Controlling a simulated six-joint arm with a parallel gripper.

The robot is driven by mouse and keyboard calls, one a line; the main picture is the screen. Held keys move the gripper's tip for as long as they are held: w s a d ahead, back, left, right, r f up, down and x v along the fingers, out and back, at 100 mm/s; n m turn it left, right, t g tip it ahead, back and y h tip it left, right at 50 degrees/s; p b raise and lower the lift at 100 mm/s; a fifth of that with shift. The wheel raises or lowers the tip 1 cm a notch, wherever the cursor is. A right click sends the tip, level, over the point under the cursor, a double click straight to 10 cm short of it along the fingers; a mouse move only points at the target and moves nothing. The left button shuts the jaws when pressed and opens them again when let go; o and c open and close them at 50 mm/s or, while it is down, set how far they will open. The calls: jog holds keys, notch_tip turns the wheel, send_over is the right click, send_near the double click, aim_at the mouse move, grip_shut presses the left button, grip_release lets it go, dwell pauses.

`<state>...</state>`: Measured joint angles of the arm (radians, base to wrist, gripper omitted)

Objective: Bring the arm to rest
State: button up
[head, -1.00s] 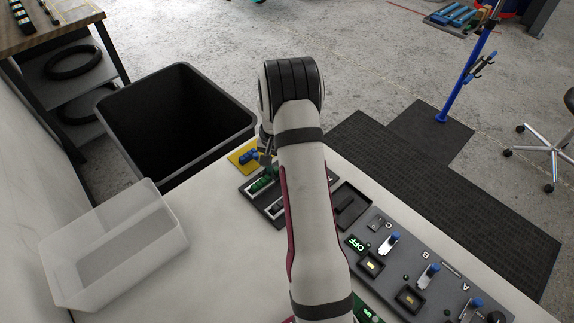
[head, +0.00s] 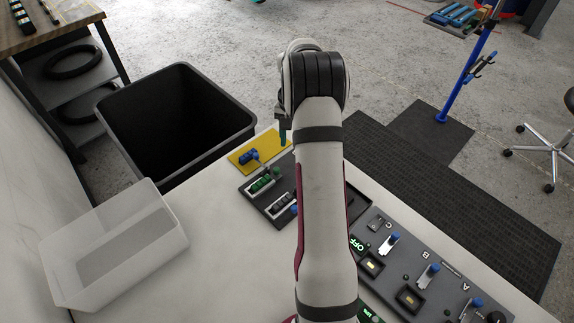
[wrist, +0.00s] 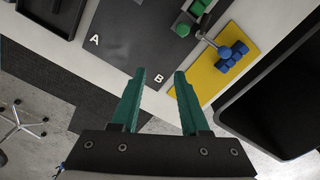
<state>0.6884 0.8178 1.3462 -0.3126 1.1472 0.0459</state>
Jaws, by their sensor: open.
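My arm (head: 322,190) reaches over the white bench, and its wrist stands near the bench's far edge. My gripper (wrist: 155,80) shows in the wrist view with two green fingers apart and nothing between them. In the head view only a bit of a green finger (head: 283,134) shows beside the wrist. The gripper is above the bench edge, by a dark board (wrist: 128,35) marked A and B and a yellow plate (wrist: 212,75) with a blue knobbed part (wrist: 232,57) on it. It appears apart from them.
An empty translucent tray (head: 112,245) sits on the bench at left. A black bin (head: 178,118) stands beyond it. A grey panel with blue-tipped switches (head: 430,272) lies at lower right. The arm hides part of the bench.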

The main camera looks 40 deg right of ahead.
dwell(0.3)
jog(key=s+a+r+n, duration=0.1)
jog(key=s+a+r, duration=0.2)
jog(key=a+r, duration=0.35)
jog(key=s+a+r+n+y, duration=0.1)
jog(key=s+a+r, duration=0.15)
jog(key=a, duration=0.65)
jog(key=s+a+r+n, duration=0.25)
jog(key=a+r, duration=0.25)
jog(key=a, duration=0.3)
jog(key=s+a+n, duration=0.1)
jog(key=s+a, duration=0.4)
jog(key=s, duration=0.3)
jog(key=s+a+n, duration=0.1)
jog(key=s+a, duration=0.5)
jog(key=s, duration=0.3)
jog(key=shift+f+y, duration=0.4)
jog(key=shift+f, duration=0.05)
